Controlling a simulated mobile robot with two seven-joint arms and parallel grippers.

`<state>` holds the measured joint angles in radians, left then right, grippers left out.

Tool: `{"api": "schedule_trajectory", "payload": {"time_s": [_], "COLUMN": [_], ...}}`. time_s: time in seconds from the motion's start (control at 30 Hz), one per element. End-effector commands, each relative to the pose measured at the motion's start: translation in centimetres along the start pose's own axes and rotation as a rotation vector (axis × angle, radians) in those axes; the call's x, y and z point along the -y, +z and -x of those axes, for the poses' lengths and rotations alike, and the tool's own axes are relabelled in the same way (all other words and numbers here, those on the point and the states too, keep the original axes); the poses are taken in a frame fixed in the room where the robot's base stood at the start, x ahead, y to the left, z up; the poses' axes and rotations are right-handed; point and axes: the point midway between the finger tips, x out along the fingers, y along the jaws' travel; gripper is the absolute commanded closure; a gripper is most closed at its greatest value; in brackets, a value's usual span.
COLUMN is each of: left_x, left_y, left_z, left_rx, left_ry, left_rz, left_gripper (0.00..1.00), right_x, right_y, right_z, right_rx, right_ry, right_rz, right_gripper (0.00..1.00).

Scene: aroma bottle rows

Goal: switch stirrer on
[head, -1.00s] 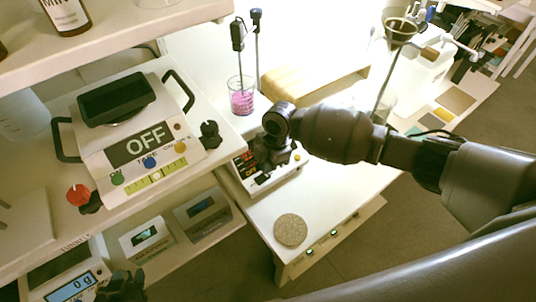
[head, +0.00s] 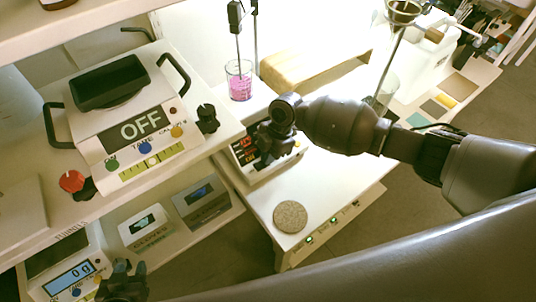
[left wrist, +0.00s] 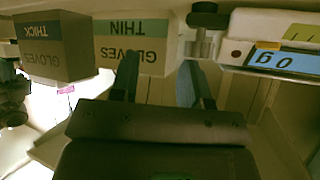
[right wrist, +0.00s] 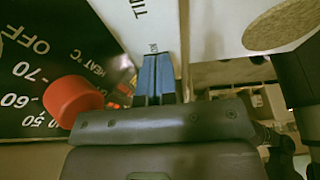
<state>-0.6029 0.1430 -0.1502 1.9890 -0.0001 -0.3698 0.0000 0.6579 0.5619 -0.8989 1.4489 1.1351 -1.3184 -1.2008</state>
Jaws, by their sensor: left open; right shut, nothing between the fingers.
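The stirrer (head: 243,153) is a white box with a dark front panel and lit red digits, on the white bench. A beaker of pink liquid (head: 239,86) stands at its far side. My right gripper (head: 270,150) is over the stirrer's front and hides part of the panel. In the right wrist view its blue fingertips (right wrist: 155,78) are shut and empty, close to the panel (right wrist: 35,50) marked OFF and HEAT °C. A red knob (right wrist: 72,101) is left of the fingertips, apart from them. My left gripper (head: 122,285) is open and empty by the lower left scale (head: 72,280).
A large balance reading OFF (head: 140,132) with a red knob (head: 71,181) stands on the left shelf. A round cork mat (head: 290,216) lies on the bench before the stirrer. Glove boxes (left wrist: 60,48) show in the left wrist view. A funnel stand is at the back right.

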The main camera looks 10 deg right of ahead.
Motion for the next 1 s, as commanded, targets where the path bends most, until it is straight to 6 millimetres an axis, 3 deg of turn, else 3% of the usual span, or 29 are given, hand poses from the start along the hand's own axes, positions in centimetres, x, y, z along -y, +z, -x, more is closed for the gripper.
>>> {"api": "schedule_trajectory", "payload": {"time_s": [1.0], "left_x": [0.1], "left_y": [-1.7], "left_z": [0.5], "left_rx": [-0.02], "left_ry": [-0.001], "left_rz": [0.0], "left_gripper": [0.57], "right_x": [0.0], "right_y": [-1.9], "right_z": [0.7], "right_rx": [0.0], "right_ry": [0.002], "right_rz": [0.0], "right_gripper": [1.0]}}
